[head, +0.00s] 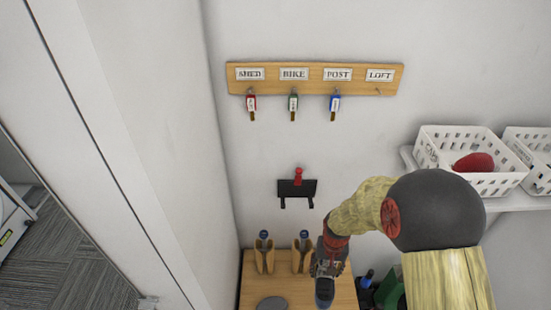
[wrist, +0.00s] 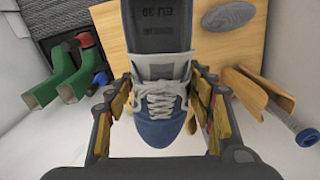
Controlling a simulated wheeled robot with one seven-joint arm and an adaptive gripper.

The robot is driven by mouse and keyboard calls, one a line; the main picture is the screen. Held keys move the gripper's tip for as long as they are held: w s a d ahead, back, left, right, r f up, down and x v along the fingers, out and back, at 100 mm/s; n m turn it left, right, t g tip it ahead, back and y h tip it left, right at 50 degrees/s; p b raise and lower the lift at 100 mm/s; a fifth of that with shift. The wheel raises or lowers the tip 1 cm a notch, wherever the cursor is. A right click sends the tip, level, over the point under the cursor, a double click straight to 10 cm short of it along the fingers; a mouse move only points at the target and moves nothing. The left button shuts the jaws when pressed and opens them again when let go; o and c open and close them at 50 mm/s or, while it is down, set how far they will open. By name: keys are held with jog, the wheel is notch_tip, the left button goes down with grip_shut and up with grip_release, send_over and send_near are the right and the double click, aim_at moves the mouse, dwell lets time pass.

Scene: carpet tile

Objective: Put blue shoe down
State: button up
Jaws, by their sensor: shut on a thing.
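The blue shoe (wrist: 158,130) has a grey tongue, pale laces and a dark insole printed "EU 39". In the wrist view its toe points toward the camera. My gripper (wrist: 160,95) is shut on the shoe, with a finger on each side of it. In the head view the gripper (head: 330,262) points down at the right part of the wooden top (head: 255,285), and the shoe (head: 324,290) hangs below it. The wooden top also shows in the wrist view (wrist: 112,35). I cannot tell whether the shoe touches it.
Two wooden holders (head: 264,258) with blue-topped items stand at the back of the wooden top. A grey oval (head: 272,303) lies at its front. Green boots (wrist: 55,85) stand beside it. A key rack (head: 315,78), a black hook plate (head: 297,188) and white baskets (head: 470,150) are above.

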jog(key=shift+n, duration=0.9)
jog(key=w+r, duration=0.1)
jog(key=w, duration=0.1)
jog(key=w+d+r, duration=0.1)
jog(key=w+r, duration=0.1)
jog(key=w, duration=0.1)
jog(key=w+d+r, duration=0.1)
jog(key=w+r, duration=0.1)
jog(key=w, duration=0.1)
jog(key=shift+r, duration=0.2)
jog(key=shift+w+r, duration=0.2)
jog(key=shift+r, duration=0.05)
grip_shut()
